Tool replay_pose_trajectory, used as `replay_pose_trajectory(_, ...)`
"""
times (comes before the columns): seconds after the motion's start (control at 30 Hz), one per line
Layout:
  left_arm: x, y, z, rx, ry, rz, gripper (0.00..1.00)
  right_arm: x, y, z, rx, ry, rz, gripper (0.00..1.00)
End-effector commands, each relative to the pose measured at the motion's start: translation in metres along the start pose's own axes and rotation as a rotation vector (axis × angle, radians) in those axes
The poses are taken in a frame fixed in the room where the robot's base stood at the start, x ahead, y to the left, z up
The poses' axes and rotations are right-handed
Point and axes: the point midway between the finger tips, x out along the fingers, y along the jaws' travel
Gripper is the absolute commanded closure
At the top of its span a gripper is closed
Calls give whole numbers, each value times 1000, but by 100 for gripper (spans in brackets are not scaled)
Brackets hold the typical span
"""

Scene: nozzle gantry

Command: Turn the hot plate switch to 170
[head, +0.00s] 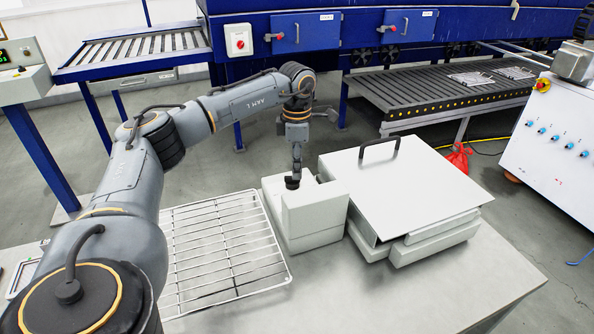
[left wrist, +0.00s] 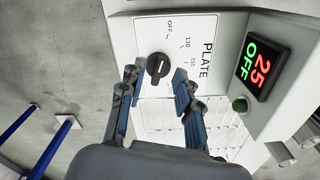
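The hot plate switch is a round black knob (left wrist: 159,67) on a white panel (left wrist: 205,30) in the left wrist view. OFF, 130 and 150 are printed around it, with PLATE beside them. I cannot read its exact setting. A display (left wrist: 257,66) shows a red 25 and a green OFF. My left gripper (left wrist: 154,82) is open, its fingers on either side near the knob; contact is unclear. In the head view my left gripper (head: 294,176) points down at the pale control box (head: 314,212), largely hiding the knob. My right gripper is not in view.
A white lid (head: 410,185) with a black handle (head: 379,149) covers the unit right of the control box. A wire rack (head: 222,246) lies to the left. The table front (head: 400,295) is clear. A blue machine and roller conveyor (head: 440,92) stand behind.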

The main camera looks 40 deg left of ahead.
Motion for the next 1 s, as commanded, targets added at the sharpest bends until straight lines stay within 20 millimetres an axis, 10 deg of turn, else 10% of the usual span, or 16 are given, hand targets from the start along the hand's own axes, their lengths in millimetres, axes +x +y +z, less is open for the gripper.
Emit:
replay_pose_trajectory(0.53, 27, 0, 0, 0, 0, 1, 67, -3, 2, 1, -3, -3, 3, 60)
replay_pose_trajectory(0.73, 27, 0, 0, 0, 0, 0, 100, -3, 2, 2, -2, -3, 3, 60)
replay_pose_trajectory(1.0, 27, 0, 0, 6, 0, 0, 100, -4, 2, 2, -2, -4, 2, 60)
